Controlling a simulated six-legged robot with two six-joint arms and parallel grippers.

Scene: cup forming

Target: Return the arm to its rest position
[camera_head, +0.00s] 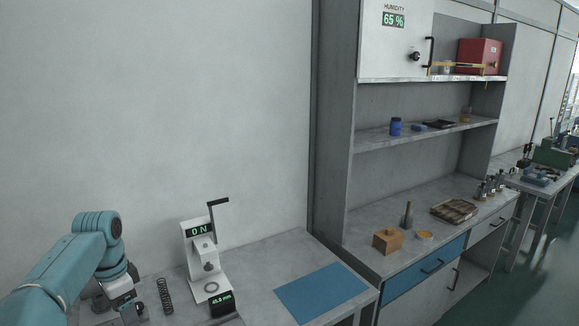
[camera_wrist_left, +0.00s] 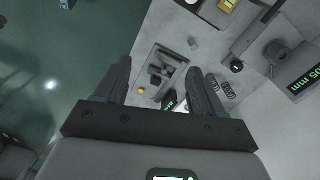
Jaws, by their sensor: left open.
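My left arm comes in from the left in the head view, with its left gripper (camera_head: 130,308) low at the picture's lower left, over the left part of the bench. In the left wrist view the two dark fingers of the gripper (camera_wrist_left: 160,82) stand wide apart, with nothing held between them. Beyond them lies a grey device with dark parts (camera_wrist_left: 160,72), at a distance. My right gripper is in neither view.
A white press (camera_head: 203,255) reading "ON" stands right of the gripper, with a dark coil (camera_head: 165,296) between them. A blue mat (camera_head: 320,292) lies on the bench (camera_head: 260,262). Farther right, a cabinet counter holds a wooden box (camera_head: 386,241).

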